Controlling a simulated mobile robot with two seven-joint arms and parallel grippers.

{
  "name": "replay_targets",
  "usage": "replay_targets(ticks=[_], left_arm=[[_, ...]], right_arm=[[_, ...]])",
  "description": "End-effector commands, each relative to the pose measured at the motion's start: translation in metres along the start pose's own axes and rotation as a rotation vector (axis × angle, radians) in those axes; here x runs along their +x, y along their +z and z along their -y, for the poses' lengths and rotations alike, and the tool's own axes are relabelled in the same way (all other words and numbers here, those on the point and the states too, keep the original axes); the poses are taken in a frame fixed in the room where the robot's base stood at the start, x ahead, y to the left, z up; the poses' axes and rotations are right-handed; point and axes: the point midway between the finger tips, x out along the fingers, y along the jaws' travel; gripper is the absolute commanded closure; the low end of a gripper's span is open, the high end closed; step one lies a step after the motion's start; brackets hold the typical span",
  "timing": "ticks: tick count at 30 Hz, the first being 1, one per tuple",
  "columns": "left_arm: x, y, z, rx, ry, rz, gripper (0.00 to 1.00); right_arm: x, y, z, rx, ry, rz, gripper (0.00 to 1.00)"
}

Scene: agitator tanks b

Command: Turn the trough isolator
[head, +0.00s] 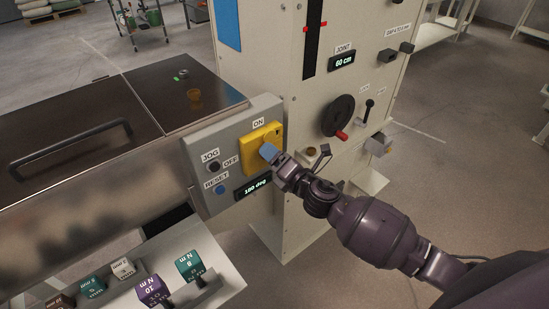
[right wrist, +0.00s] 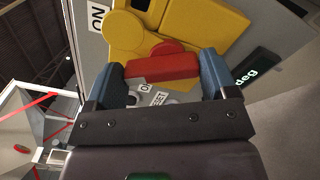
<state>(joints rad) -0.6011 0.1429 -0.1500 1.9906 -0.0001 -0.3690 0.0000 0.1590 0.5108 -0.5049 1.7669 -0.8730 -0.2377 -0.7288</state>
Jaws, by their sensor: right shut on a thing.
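The trough isolator (head: 251,148) is a yellow switch plate on a grey control box (head: 202,153) at the trough's right end. ON is marked above it and OFF to its left. In the right wrist view the yellow plate (right wrist: 215,25) carries a red handle (right wrist: 162,65). My right gripper (head: 268,152) is at the isolator; its blue fingers, seen in the wrist view (right wrist: 163,72), are shut on the red handle from both sides. The gripper hides the handle in the head view. My left gripper is not in view.
The box also has a JOG knob (head: 213,167), a RESET button (head: 220,189) and a display (head: 253,187). A tall cabinet (head: 300,110) with a black handwheel (head: 338,115) stands behind. Labelled torque tools (head: 189,265) lie on a shelf at the lower left.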

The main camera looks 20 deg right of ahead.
Motion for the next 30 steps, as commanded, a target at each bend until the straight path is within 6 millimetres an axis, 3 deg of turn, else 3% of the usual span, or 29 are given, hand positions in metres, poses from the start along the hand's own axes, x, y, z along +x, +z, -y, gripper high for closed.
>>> replay_targets(ticks=[15, 30], left_arm=[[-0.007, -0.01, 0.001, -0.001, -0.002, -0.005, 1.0], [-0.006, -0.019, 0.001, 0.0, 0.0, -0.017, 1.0]], right_arm=[[0.0, 0.003, 0.002, 0.416, 0.0, 0.002, 0.45], [0.0, 0.004, 0.003, 0.55, 0.0, 0.001, 0.45]])
